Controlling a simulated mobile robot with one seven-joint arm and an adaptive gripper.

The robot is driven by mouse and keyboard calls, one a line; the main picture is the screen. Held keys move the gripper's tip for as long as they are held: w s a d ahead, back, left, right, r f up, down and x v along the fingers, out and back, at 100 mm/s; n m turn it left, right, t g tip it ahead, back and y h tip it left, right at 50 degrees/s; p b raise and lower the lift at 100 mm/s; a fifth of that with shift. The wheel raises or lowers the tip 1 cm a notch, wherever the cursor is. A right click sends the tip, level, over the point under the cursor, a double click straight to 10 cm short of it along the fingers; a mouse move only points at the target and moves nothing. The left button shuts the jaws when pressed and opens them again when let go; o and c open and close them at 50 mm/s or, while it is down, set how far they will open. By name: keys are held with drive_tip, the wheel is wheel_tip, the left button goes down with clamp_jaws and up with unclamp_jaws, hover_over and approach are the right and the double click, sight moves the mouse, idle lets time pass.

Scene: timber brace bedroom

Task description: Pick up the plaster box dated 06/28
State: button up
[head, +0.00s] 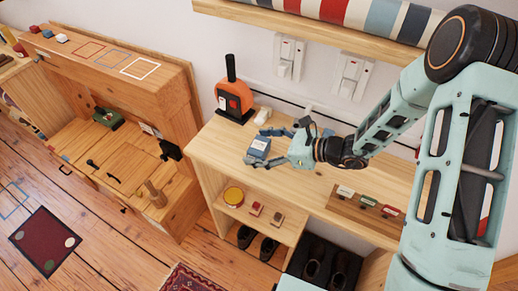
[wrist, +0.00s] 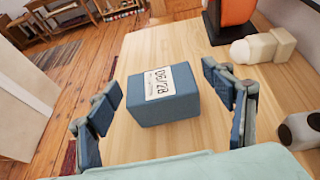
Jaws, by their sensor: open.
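The plaster box dated 06/28 (wrist: 168,108) is a blue box with a white label on top. In the wrist view it stands on the wooden shelf top between my two open fingers, with a gap on each side. In the head view the blue box (head: 258,148) is near the left end of the shelf top, just left of my gripper (head: 278,147). My gripper (wrist: 167,108) is open and empty. Its fingers reach along both sides of the box without visibly touching it.
An orange and black object (head: 234,98) stands behind the box at the left. Shoes (head: 268,247) and a yellow tin (head: 233,196) are below.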

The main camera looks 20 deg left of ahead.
drive_tip(key=c, duration=1.3)
drive_tip(key=shift+r, duration=0.15)
drive_tip(key=shift+r, duration=0.55)
drive_tip(key=s+r+b, duration=0.2)
drive_tip(key=s+r, duration=0.1)
drive_tip(key=s, duration=0.1)
drive_tip(key=s+r+b, duration=0.2)
drive_tip(key=s+r, duration=0.2)
drive_tip(key=s, duration=0.1)
drive_tip(key=s+r+b, duration=0.2)
drive_tip(key=s+r, duration=0.2)
drive_tip(key=s, duration=0.1)
drive_tip(key=shift+d+r+b, duration=0.2)
drive_tip(key=shift+d+b, duration=0.15)
drive_tip(key=shift+b, duration=0.05)
